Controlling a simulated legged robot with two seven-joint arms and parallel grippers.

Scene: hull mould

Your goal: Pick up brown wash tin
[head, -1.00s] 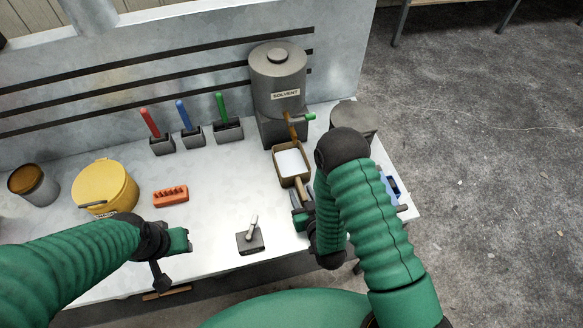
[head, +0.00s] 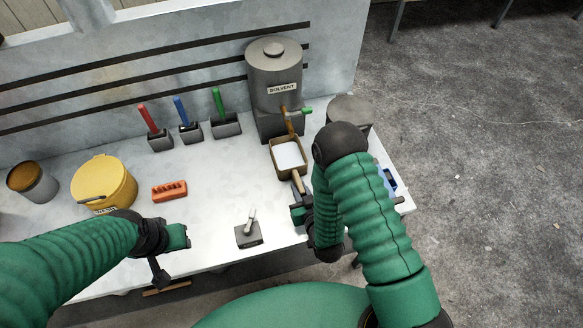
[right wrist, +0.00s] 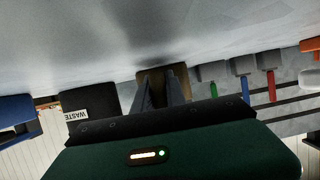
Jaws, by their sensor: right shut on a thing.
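The brown wash tin (head: 275,158) is a small square open tin with a pale inside and a handle toward me. In the head view it sits in front of the solvent drum, just below its brown spout. My right gripper (head: 299,199) is at the handle and shut on it; my own arm partly hides the jaws. In the right wrist view both fingers (right wrist: 160,95) point at the tin (right wrist: 180,76), seen upside down. I cannot tell whether the tin touches the bench. My left gripper (head: 183,237) is over the bench's front edge, apart from everything; its jaw opening is unclear.
The grey solvent drum (head: 273,70) with a green tap stands behind the tin. A dark round bin (head: 350,110) stands right. Several colour-handled brushes (head: 185,120) stand in holders.

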